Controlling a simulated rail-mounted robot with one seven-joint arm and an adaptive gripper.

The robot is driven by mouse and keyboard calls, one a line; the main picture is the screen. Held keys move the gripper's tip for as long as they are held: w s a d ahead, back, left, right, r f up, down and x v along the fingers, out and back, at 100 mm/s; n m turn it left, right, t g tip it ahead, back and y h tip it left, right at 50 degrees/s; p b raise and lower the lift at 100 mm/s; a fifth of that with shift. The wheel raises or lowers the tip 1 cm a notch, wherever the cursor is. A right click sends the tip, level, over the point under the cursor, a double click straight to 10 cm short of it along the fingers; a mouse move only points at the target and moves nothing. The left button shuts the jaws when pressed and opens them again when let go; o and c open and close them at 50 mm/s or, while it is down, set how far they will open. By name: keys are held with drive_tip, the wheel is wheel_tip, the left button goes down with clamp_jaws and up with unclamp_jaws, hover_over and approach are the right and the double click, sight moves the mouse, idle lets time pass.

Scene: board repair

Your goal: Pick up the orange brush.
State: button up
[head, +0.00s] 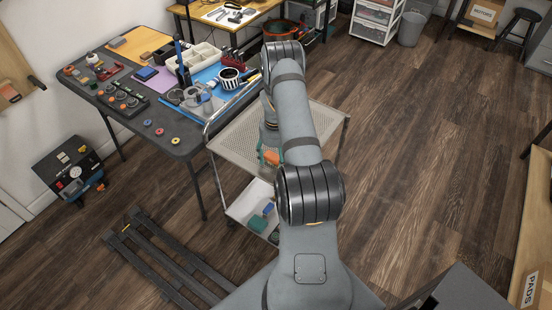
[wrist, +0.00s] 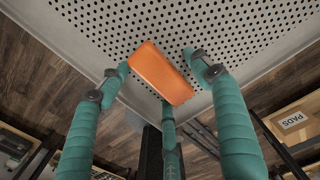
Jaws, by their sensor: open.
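The orange brush (wrist: 160,76) shows in the wrist view as a plain orange block over the perforated top of the cart. It also shows as a small orange patch in the head view (head: 271,157), partly hidden by my arm. My gripper (wrist: 158,68) has three teal fingers, open around the brush, with one on the left, one on the right and one below it in the picture. I see no clear grip on the brush. In the head view my gripper (head: 264,150) is low over the cart's top tray, mostly behind my arm.
The metal cart's perforated tray (head: 236,142) has a raised rim and otherwise bare surface. Its lower shelf (head: 243,206) holds some green and blue items. A crowded dark workbench (head: 170,128) stands close on the left. The wooden floor on the right is clear.

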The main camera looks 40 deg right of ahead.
drive_tip(key=shift+w+f, duration=0.1)
drive_tip(key=c, duration=0.3)
drive_tip(key=shift+a, duration=0.1)
drive_tip(key=c, duration=1.1)
drive_tip(key=shift+w+r+b, duration=0.1)
drive_tip(key=shift+r+b, duration=0.35)
drive_tip(key=shift+r, duration=0.4)
drive_tip(key=r, duration=0.1)
drive_tip(key=b, duration=0.1)
drive_tip(key=d+r, duration=0.1)
drive_tip(key=shift+s+r, duration=0.25)
drive_tip(key=shift+r, duration=0.1)
drive_tip(key=s+d+r+b, duration=0.3)
drive_tip(key=s+d+r, duration=0.3)
drive_tip(key=d, duration=0.2)
drive_tip(key=shift+s+d+r, duration=0.15)
drive_tip(key=shift+s+r, duration=0.2)
drive_tip(key=shift+s, duration=0.05)
